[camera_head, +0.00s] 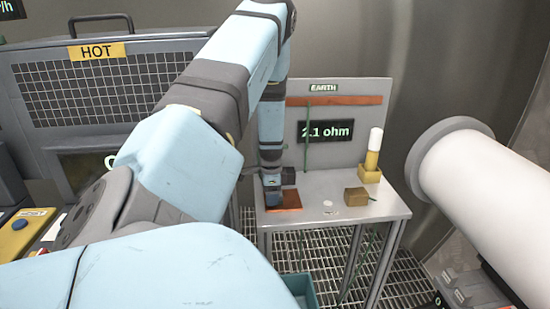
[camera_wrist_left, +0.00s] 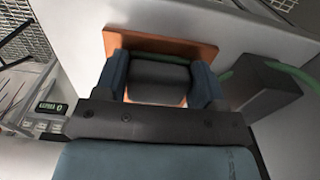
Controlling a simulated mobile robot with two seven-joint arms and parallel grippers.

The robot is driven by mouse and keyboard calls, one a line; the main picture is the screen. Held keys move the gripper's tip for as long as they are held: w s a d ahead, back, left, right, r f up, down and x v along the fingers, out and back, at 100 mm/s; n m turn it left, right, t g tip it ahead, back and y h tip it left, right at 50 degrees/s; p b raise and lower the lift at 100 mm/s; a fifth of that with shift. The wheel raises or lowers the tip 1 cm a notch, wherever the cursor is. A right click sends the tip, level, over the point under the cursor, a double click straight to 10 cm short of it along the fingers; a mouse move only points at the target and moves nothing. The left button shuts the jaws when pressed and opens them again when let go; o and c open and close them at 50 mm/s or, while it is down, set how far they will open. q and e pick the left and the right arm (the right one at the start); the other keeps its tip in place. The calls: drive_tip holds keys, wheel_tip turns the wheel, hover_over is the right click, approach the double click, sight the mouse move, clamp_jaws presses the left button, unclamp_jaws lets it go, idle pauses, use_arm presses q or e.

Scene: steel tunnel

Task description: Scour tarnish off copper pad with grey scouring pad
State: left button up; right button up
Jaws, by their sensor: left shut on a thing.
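The copper pad (camera_head: 290,206) lies flat near the left front of the small grey table. My left gripper (camera_head: 272,200) reaches down over it, pointing at its surface. In the left wrist view, the fingers (camera_wrist_left: 160,80) are closed on the two sides of the grey scouring pad (camera_wrist_left: 158,75), a dark grey block with a green strip along its far edge. The copper pad (camera_wrist_left: 150,42) shows behind and below the block. Whether the scouring pad touches the copper is hidden. Any tarnish is too small to make out. My right gripper is not in view.
The table (camera_head: 320,186) also holds a brownish block (camera_head: 356,196), a small white item (camera_head: 330,208) and a yellow holder with a white cylinder (camera_head: 374,150). A back panel shows a "2.1 ohm" display (camera_head: 325,131). A teal bin (camera_head: 301,290) stands below. A large white cylinder (camera_head: 480,185) is at right.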

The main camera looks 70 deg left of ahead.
sight(293, 195)
use_arm(q)
drive_tip(key=shift+s+a+f+p, duration=0.1)
drive_tip(key=shift+s+a+p, duration=0.1)
drive_tip(key=shift+s, duration=0.55)
drive_tip(key=shift+s+a+p, duration=0.1)
drive_tip(key=shift+s+a, duration=0.1)
drive_tip(key=shift+s, duration=0.55)
drive_tip(key=shift+w+a, duration=0.25)
drive_tip(key=shift+a, duration=0.55)
drive_tip(key=shift+w+d+b, duration=0.25)
drive_tip(key=shift+w+b, duration=0.15)
drive_tip(key=shift+w, duration=0.5)
drive_tip(key=shift+w+d+b, duration=0.25)
drive_tip(key=shift+w+b, duration=0.1)
drive_tip(key=shift+w, duration=0.55)
drive_tip(key=shift+w+d+b, duration=0.25)
drive_tip(key=shift+w+b, duration=0.1)
drive_tip(key=shift+w, duration=0.35)
drive_tip(key=shift+w+d+b, duration=0.2)
drive_tip(key=shift+w+b, duration=0.1)
drive_tip(key=shift+w, duration=0.4)
drive_tip(key=shift+w+d+b, duration=0.2)
drive_tip(key=shift+w, duration=0.45)
drive_tip(key=shift+w+d+b, duration=0.2)
drive_tip(key=shift+w, duration=0.5)
drive_tip(key=shift+w+d+b, duration=0.2)
drive_tip(key=shift+w, duration=0.45)
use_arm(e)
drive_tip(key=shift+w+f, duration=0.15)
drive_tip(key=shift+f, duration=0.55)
